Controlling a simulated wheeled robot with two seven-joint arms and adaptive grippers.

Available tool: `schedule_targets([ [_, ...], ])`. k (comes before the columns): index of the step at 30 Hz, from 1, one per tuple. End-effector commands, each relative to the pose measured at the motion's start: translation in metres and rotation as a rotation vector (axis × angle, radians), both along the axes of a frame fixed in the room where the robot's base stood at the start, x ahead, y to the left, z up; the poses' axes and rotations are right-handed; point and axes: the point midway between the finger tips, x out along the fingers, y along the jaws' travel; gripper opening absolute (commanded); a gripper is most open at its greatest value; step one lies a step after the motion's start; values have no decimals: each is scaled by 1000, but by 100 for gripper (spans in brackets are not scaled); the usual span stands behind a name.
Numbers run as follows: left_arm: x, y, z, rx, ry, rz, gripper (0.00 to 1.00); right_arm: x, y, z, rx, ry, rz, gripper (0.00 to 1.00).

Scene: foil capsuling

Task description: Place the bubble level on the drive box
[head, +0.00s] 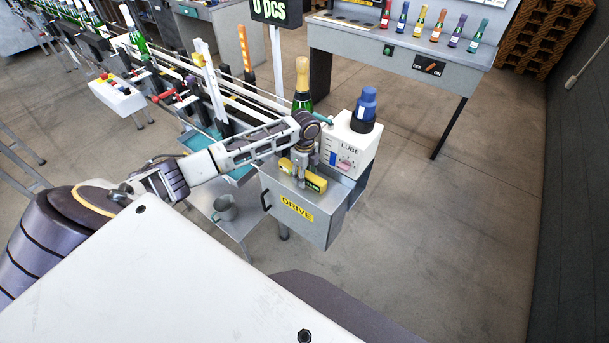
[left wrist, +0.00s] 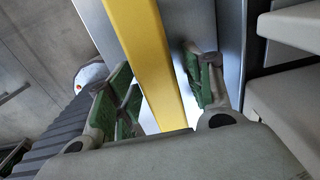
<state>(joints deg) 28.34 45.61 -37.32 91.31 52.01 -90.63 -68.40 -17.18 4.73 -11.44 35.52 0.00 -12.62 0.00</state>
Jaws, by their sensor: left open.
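The bubble level (head: 316,183) is a yellow bar lying on top of the grey drive box (head: 322,232), near its front edge. The box bears a yellow DRIVE label and a dark handle. My left gripper (head: 300,176) points down over the level and hides its middle. In the left wrist view the yellow level (left wrist: 150,60) runs between the two green-padded fingers of the left gripper (left wrist: 163,95). The fingers are open, with a visible gap at the right finger; contact at the left finger is unclear. My right gripper is not in view.
The white LUBE unit (head: 352,143) with a blue cap stands right behind the level. A green gold-topped bottle (head: 302,85) is behind my wrist. A grey mug (head: 224,209) stands on a low shelf left of the box. Floor at the right is clear.

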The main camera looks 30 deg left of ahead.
Motion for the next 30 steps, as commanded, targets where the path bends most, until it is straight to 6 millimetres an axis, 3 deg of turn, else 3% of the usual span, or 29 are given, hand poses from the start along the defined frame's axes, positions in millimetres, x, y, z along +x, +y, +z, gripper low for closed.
schedule_targets([
  [8,1,0,24,0,-4,0,52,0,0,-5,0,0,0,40],
  [21,1,0,87,1,-3,0,52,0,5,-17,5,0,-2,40],
  [30,1,0,116,0,-1,1,52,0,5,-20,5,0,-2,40],
])
